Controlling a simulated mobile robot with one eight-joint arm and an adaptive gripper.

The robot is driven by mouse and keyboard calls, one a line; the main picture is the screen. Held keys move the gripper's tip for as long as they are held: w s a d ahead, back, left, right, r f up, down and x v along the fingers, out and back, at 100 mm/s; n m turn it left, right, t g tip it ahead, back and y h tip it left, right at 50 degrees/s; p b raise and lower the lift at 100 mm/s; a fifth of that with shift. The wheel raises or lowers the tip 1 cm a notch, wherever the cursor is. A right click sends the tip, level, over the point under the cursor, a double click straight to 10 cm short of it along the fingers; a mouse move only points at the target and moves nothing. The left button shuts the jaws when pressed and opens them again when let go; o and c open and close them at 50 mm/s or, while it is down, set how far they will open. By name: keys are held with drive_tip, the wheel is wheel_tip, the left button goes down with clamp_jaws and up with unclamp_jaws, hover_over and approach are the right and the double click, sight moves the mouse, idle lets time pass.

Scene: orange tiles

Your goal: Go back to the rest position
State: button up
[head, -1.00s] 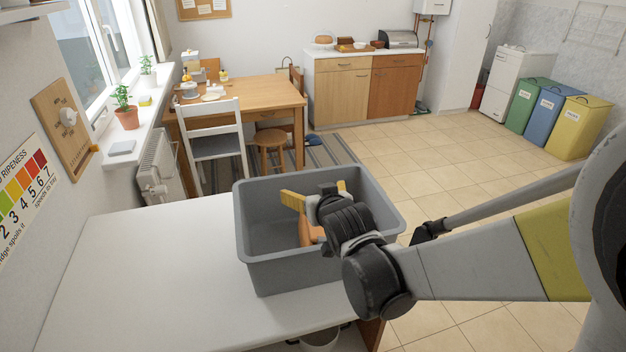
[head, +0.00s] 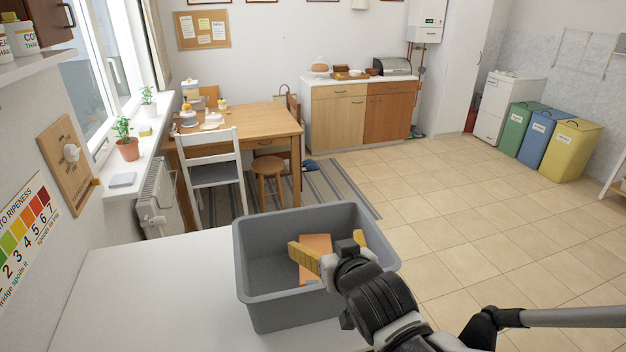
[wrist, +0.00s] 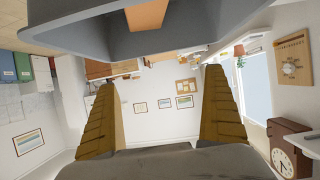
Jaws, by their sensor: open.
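My gripper (head: 331,252) is open, its two yellow fingers spread over the right part of the grey bin in the head view. In the wrist view my gripper (wrist: 163,105) also shows apart-standing fingers with nothing between them. An orange tile (head: 315,256) lies in the grey bin (head: 262,312), partly hidden behind my fingers. The tile shows at the top of the wrist view (wrist: 147,14), apart from the fingers. The bin stands at the far right of the white worktop (head: 150,300).
The worktop left of the bin is clear. A radiator (head: 160,200) and a windowsill (head: 125,175) run along the left wall. A wooden table (head: 255,120) with a white chair (head: 215,175) stands beyond. Open tiled floor (head: 450,220) lies to the right.

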drive_tip(key=s+d+f+m+g+h+b, duration=0.1)
drive_tip(key=s+d+f+g+b, duration=0.1)
drive_tip(key=s+d, duration=0.5)
drive_tip(key=s+d+f+m+g+h+b, duration=0.1)
drive_tip(key=s+d+f+g+h+b, duration=0.1)
drive_tip(key=s+d, duration=0.5)
drive_tip(key=shift+s+d+f+m+g+b, duration=0.3)
drive_tip(key=shift+f+g, duration=0.4)
drive_tip(key=shift+f, duration=0.2)
